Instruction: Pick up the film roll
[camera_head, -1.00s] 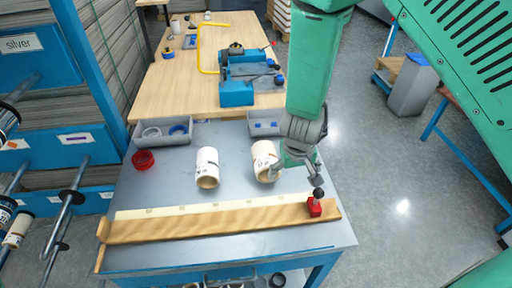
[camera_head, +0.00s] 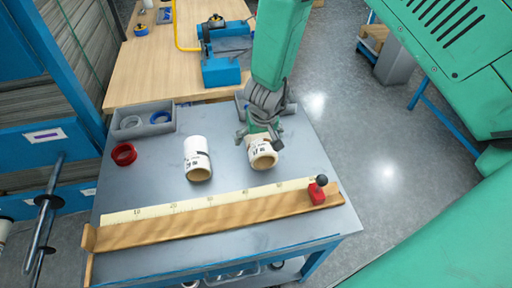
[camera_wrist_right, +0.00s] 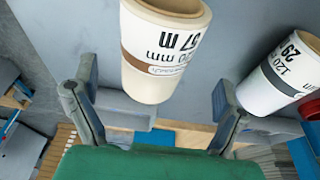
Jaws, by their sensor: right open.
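Two white film rolls with dark printing and tan cores lie on the grey table. One film roll (camera_head: 263,156) is under my right gripper (camera_head: 259,133), which partly covers its far end. In the right wrist view, this film roll (camera_wrist_right: 160,55) lies between the open fingers of my right gripper (camera_wrist_right: 148,95), with gaps at its sides; the fingers do not look closed on it. The other film roll (camera_head: 197,160) is further left on the table, and it shows at the right of the wrist view (camera_wrist_right: 275,82). My left gripper is not in view.
A wooden ruler board (camera_head: 210,217) with a red block and black knob (camera_head: 318,190) runs along the front. A red ring (camera_head: 123,154) and a grey bin (camera_head: 143,120) are at the left. A second grey bin is partly hidden behind my right arm.

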